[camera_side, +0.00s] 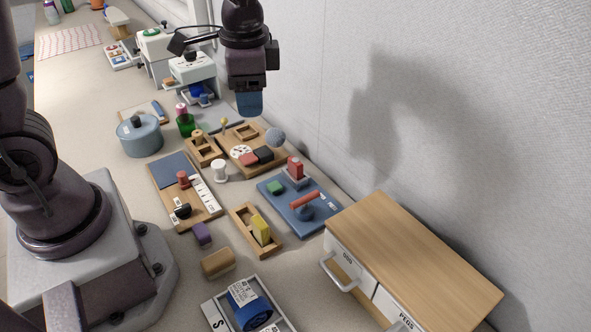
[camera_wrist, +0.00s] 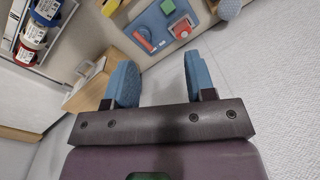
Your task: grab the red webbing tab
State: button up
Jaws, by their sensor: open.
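An upright red piece (camera_side: 296,166) in a pale base stands at the back edge of a blue board (camera_side: 270,198). It looks most like the red webbing tab, but its material is too small to tell. It also shows in the wrist view (camera_wrist: 182,28), at the top beyond my fingers. A red-orange bar handle (camera_side: 305,199) is on the same board and shows in the wrist view (camera_wrist: 142,39). My gripper (camera_side: 249,104) hangs high above the bench near the wall, apart from the board. In the wrist view its blue fingers (camera_wrist: 161,82) are spread, with nothing between them.
A wooden drawer box (camera_side: 415,255) stands right of the board. A green block (camera_side: 275,188) is on the board. A wooden board with several pieces (camera_side: 228,158) and a grey ball (camera_side: 275,137) are behind it. The wall (camera_side: 480,110) rises close behind; the air around my gripper is clear.

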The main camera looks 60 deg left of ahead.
aim_at(296, 161)
jog(key=w+f+m, duration=0.8)
jog(key=w+m, duration=0.2)
jog(key=m, duration=0.2)
jog(key=f, duration=0.4)
jog(key=a+f, duration=0.1)
jog(key=f, duration=0.7)
jog(key=shift+s+a+f, duration=0.1)
jog(key=shift+a+f, duration=0.1)
jog(key=shift+f, duration=0.15)
grip_shut()
